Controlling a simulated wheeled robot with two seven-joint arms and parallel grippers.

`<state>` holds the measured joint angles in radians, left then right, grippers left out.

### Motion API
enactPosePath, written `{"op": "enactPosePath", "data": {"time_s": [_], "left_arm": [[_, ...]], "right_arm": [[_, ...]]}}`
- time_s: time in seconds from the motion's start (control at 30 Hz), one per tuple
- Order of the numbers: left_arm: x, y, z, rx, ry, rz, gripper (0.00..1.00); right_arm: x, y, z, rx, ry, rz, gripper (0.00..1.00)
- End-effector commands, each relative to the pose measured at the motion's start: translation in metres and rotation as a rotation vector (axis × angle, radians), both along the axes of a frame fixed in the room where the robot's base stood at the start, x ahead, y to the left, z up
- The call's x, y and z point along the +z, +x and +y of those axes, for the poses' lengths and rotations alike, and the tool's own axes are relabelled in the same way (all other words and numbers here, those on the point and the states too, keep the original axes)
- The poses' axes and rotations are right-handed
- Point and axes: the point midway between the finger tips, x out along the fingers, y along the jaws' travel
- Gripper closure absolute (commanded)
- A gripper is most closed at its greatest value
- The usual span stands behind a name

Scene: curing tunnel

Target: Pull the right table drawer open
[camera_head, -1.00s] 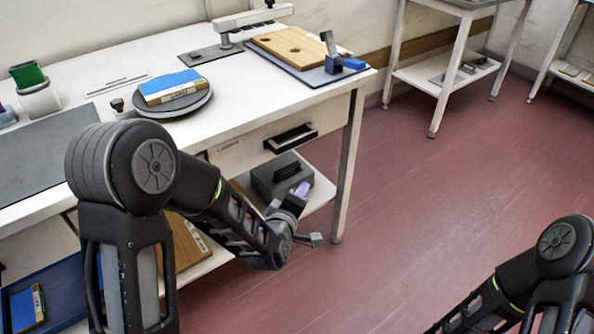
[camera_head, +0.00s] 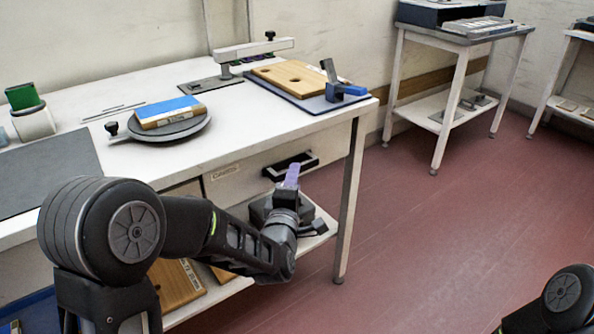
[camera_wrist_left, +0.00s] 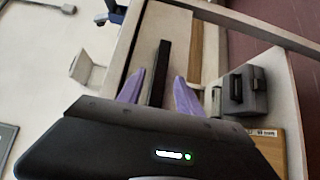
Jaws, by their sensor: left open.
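The right table drawer has a pale front (camera_head: 240,180) under the table's right part and looks closed flush. Its black bar handle (camera_head: 292,164) also shows in the left wrist view (camera_wrist_left: 160,62). My left gripper (camera_head: 290,177) is open just below and in front of the handle in the head view. In the left wrist view its purple fingers (camera_wrist_left: 158,88) stand apart on either side of the handle's line. I see no contact, and cannot tell whether the fingertips reach around the bar. My right gripper is out of view.
The white table (camera_head: 240,130) carries a round plate (camera_head: 190,131) with a blue-topped block and a board with a clamp. A dark grey box (camera_wrist_left: 245,92) sits on the lower shelf (camera_head: 322,236), near my left gripper.

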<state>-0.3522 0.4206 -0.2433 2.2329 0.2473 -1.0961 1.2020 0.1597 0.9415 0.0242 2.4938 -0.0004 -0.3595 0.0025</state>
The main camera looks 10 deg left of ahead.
Motion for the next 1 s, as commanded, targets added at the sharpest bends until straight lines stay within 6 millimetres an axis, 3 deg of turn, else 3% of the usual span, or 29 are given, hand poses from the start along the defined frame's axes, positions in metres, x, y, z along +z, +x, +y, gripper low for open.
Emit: {"op": "enactPosePath", "data": {"time_s": [0.3,0.63,1.0], "left_arm": [[-0.001,0.044,0.004,-0.001,0.001,0.000,0.58],[0.000,0.048,0.004,-0.001,0.001,0.001,0.58],[0.000,0.048,0.004,-0.001,0.001,0.001,0.88]], "right_arm": [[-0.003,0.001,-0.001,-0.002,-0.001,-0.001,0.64],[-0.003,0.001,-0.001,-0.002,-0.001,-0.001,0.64],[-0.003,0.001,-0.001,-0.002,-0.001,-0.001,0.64]]}}
